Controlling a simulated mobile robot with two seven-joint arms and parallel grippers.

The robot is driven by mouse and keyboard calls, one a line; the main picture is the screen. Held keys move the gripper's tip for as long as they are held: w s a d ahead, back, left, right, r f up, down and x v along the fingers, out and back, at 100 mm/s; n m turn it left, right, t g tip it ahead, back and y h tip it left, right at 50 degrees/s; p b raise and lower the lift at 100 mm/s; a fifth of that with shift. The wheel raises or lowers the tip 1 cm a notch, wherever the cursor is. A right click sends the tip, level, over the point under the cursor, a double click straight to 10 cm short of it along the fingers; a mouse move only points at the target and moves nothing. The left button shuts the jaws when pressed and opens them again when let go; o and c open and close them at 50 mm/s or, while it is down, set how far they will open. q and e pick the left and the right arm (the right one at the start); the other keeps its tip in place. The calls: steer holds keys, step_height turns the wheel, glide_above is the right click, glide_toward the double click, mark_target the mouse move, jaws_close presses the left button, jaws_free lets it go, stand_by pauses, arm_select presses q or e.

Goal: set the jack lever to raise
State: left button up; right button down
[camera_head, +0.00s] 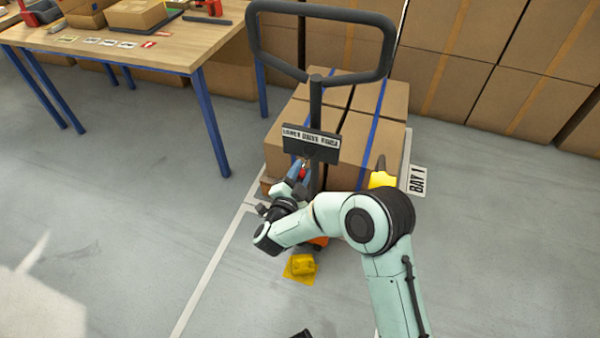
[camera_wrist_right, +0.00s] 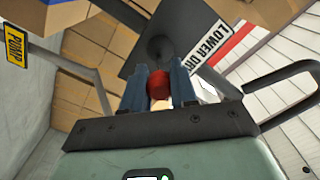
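The pallet jack has a dark looped handle (camera_head: 318,12) on an upright stem. A dark plate on it bears a label (camera_head: 311,138) reading LOWER DRIVE RAISE; part of the label shows in the right wrist view (camera_wrist_right: 208,48). Below the plate is the lever's red knob (camera_wrist_right: 159,86), mostly hidden in the head view. My right gripper (camera_head: 302,172) reaches in under the plate. In the right wrist view its two blue fingers (camera_wrist_right: 158,80) stand close on both sides of the knob and appear shut on it. The lever's setting cannot be read.
Strapped cartons (camera_head: 385,97) stand behind the jack, beside a BAY 1 floor sign (camera_head: 418,180). A wooden table (camera_head: 185,50) is at left and stacked cartons (camera_head: 465,80) are behind. The floor at left is clear.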

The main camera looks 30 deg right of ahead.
steer(key=shift+s, duration=0.1)
arm_select(q)
steer(key=shift+s+a+f+g+b, duration=0.15)
steer(key=shift+s+f+g+b, duration=0.35)
steer(key=shift+s+f, duration=0.55)
arm_select(e)
steer(key=shift+s+d+f+n+t+y, duration=0.1)
steer(key=shift+s+d+n+t+y, duration=0.4)
steer(key=shift+n+t+y, duration=0.7)
steer(key=shift+s+d+r+n+t+y, duration=0.1)
steer(key=shift+s+d+n+t+y, duration=0.25)
steer(key=shift+d+n+t+y, duration=0.75)
steer(key=shift+s+d+f+n+t+y, duration=0.15)
steer(key=shift+s+n+t+y, duration=0.45)
steer(key=shift+y, duration=1.1)
steer(key=shift+w, duration=0.2)
steer(key=c, duration=0.9)
jaws_free()
